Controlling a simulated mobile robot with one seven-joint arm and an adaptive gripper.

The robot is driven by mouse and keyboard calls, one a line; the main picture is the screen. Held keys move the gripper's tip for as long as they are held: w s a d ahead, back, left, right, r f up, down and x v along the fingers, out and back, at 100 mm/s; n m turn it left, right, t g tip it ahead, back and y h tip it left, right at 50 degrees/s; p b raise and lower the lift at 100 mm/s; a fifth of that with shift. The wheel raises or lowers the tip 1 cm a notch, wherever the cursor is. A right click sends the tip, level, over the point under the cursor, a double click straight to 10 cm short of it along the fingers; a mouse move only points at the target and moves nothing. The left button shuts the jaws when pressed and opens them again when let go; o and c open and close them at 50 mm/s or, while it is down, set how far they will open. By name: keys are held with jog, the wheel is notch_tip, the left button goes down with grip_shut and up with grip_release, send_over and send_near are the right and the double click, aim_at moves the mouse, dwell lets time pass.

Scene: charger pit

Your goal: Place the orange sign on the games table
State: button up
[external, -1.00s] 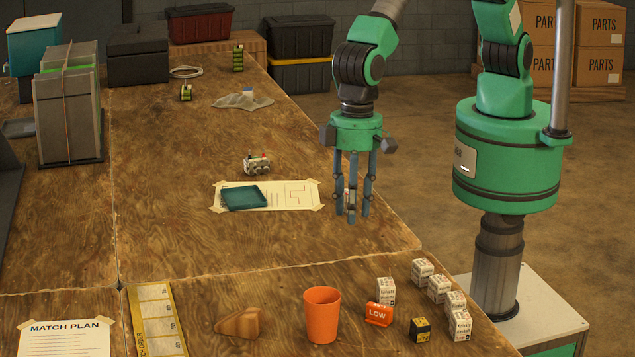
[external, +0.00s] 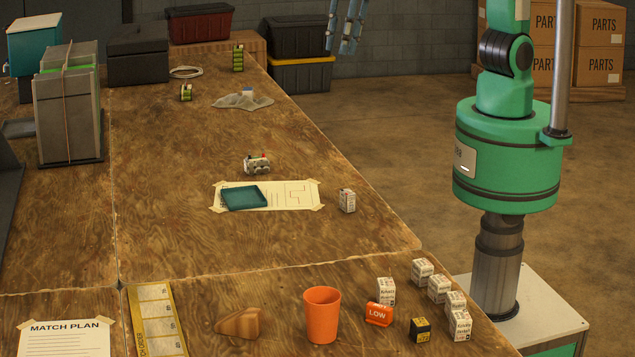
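The small orange sign (external: 379,314), marked LOW, stands on the near part of the wooden worktop, right of an orange cup and in front of a white box. The long wooden tabletop (external: 190,235) runs away from the camera; no label shows which part is the games table. My gripper (external: 345,34) is at the top edge, high above and beyond the table's right side. Only its blue fingers show; they are apart, with nothing seen between them. It is far from the sign.
A small white box (external: 347,200) stands alone beside the taped sheet (external: 292,195) and teal tray (external: 245,198). The orange cup (external: 322,315), wooden wedge (external: 240,323), black-yellow block (external: 420,330) and several white boxes (external: 438,288) crowd the near end. The middle tabletop is largely clear.

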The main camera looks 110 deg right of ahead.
jog(key=s+d+r+n+t, duration=0.1)
jog(key=s+d+r, duration=0.2)
jog(key=s+d, duration=0.35)
jog(key=s+d+r+t, duration=0.1)
jog(key=s+d+r, duration=0.3)
jog(key=s+d, duration=0.65)
jog(key=s, duration=0.2)
jog(key=s+d+f+n+h, duration=0.1)
jog(key=s+d, duration=0.3)
jog(key=s, duration=0.3)
jog(key=shift+s+d+f+t, duration=0.15)
jog(key=shift+s+f+t, duration=0.1)
jog(key=shift+t, duration=0.15)
